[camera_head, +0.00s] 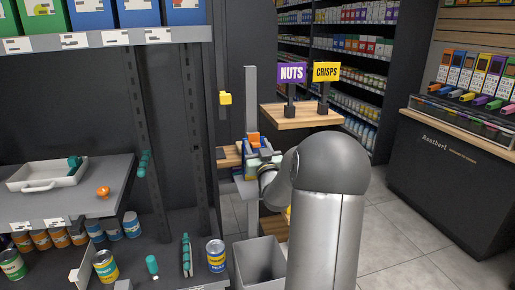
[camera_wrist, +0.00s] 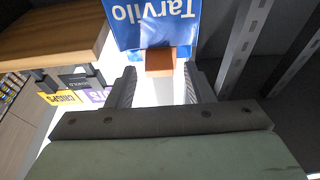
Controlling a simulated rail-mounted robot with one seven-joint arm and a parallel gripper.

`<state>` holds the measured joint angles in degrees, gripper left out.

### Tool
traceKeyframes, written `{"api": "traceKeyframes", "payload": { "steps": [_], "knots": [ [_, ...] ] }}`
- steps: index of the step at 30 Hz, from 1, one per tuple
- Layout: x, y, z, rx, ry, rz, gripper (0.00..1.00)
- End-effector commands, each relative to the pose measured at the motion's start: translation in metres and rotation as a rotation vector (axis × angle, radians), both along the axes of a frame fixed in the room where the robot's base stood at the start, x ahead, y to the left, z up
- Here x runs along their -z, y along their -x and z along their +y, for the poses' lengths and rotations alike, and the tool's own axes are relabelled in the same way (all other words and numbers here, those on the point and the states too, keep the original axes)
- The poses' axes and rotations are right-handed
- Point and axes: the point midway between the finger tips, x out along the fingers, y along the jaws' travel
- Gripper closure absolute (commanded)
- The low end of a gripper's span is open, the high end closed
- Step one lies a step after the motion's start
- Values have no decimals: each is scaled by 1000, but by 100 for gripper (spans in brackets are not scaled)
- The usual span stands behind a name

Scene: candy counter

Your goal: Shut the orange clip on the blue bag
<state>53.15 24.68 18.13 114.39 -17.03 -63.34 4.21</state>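The blue bag (camera_head: 263,147) stands on a small wooden shelf in the head view, partly hidden by my gripper and arm. In the wrist view the blue bag (camera_wrist: 150,22) fills the top middle, its white lettering upside down. The orange clip (camera_head: 253,138) shows at the bag's upper part. In the wrist view the orange clip (camera_wrist: 160,62) lies at the bag's edge, between my fingertips. My gripper (camera_wrist: 160,75) is open, with a gap on each side of the clip. I cannot tell whether the clip's jaws are open or shut.
A grey post (camera_head: 250,90) rises just behind the bag. A wooden shelf (camera_head: 300,116) with NUTS and CRISPS signs is to the right. A grey shelf (camera_head: 105,195) with a white tray (camera_head: 45,175) is at left. A grey bin (camera_head: 260,265) stands below.

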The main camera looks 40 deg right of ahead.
Motion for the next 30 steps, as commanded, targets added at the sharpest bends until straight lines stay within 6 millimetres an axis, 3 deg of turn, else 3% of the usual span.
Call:
{"api": "traceKeyframes", "payload": {
  "steps": [7, 11, 24, 30],
  "knots": [
    [2, 2, 1, 0, -1, 2, 53],
    [6, 13, 6, 1, 0, 4, 53],
    [34, 105, 44, 2, 1, 2, 53],
    [44, 138, 58, 1, 0, 2, 53]
  ]
}}
